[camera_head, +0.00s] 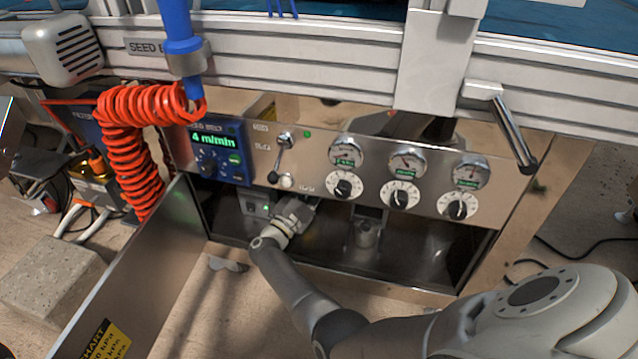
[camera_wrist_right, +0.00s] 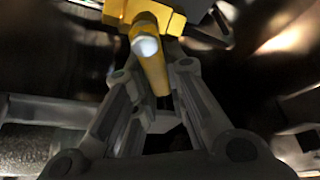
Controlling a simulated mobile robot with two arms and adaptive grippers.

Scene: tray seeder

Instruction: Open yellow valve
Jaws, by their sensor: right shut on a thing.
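My right gripper (camera_wrist_right: 153,78) is shut on this handle. In the head view my right gripper (camera_head: 298,208) reaches into the open cabinet under the control panel. The valve is hidden there behind the panel and the gripper. My left gripper is not in view.
The control panel (camera_head: 325,190) carries gauges, several knobs, a small lever (camera_head: 283,150) and a display (camera_head: 212,140). An open cabinet door (camera_head: 140,270) stands to the left of the opening. A coiled orange hose (camera_head: 135,140) hangs at the left.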

